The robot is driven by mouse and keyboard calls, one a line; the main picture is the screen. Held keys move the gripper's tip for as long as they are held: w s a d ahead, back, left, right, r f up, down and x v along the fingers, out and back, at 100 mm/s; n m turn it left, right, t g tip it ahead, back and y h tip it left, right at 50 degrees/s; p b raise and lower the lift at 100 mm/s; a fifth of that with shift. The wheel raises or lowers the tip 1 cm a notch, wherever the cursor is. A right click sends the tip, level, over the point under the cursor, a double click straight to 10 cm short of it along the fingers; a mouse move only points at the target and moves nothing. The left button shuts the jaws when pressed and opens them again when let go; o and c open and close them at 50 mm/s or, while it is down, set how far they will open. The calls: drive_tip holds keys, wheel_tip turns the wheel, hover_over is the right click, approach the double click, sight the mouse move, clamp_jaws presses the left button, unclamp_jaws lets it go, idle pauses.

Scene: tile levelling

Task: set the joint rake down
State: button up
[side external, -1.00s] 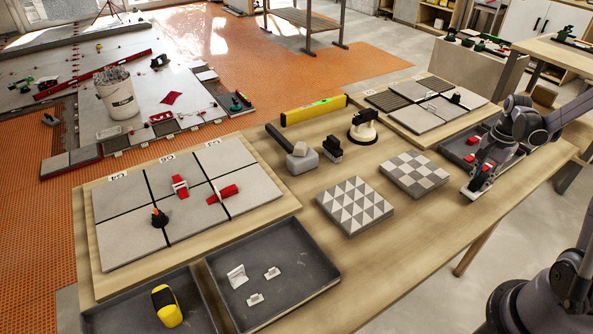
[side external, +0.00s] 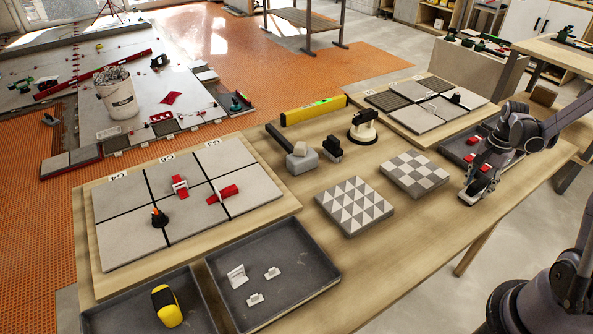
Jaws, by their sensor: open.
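My gripper (side external: 470,194) is at the right end of the workbench, low over the near end of a dark tray (side external: 450,149). It is open. My wrist and arm hide much of that tray. Small red pieces (side external: 471,157) show beside my gripper. I cannot pick out the joint rake for certain; it may be hidden by my gripper or too small to tell.
Two patterned tiles (side external: 355,206) lie mid-bench, left of my gripper. Behind them are a suction cup (side external: 363,127), a mallet (side external: 300,156) and a yellow level (side external: 313,110). A tile board (side external: 285,207) and another dark tray (side external: 315,285) are at left. The bench's front right is clear.

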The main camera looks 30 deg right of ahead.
sight(479, 182)
wheel_tip(479, 182, up, 12)
drive_tip(key=a+r+n+t, duration=0.2)
drive_tip(key=a+n, duration=0.7)
drive_tip(key=a, duration=0.6)
drive_tip(key=a+r+n+t, duration=0.3)
drive_tip(key=a+n, duration=0.6)
drive_tip(key=a, duration=0.6)
drive_tip(key=shift+w+r+t, duration=0.35)
drive_tip(key=shift+w+t, duration=0.05)
drive_tip(key=shift+t, duration=0.7)
